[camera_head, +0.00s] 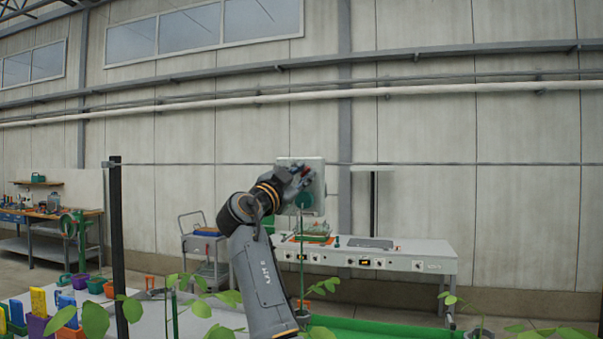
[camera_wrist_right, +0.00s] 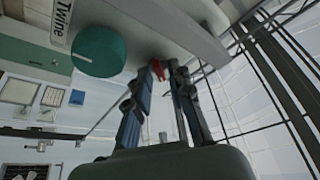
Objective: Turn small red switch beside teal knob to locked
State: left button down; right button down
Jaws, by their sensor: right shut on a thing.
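A pale box (camera_head: 316,207) on the far side of the bench carries the round teal knob (camera_head: 304,200). In the right wrist view the teal knob (camera_wrist_right: 100,51) is large, beside a label reading "Twine". The small red switch (camera_wrist_right: 158,69) shows to the right of the knob, between the fingertips of my right gripper (camera_wrist_right: 166,76). The right gripper is shut on the red switch, and its fingers partly hide it. In the head view the right gripper (camera_head: 301,174) is in front of the box, just above the knob. My left gripper is not in view.
A white bench (camera_head: 400,258) with small control units stands below the box. A grey cart (camera_head: 205,250) is left of my arm. Leafy plants (camera_head: 200,305) and a dark post (camera_head: 117,240) stand in the foreground. Coloured pots and boxes fill the lower left.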

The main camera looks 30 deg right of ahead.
jog(key=shift+m+g+p, duration=0.35)
jog(key=shift+m+g, duration=0.25)
jog(key=shift+m, duration=0.5)
jog(key=c, duration=1.5)
grip_release()
jog(key=shift+o, duration=0.2)
jog(key=v, duration=1.2)
jog(key=shift+f, duration=0.1)
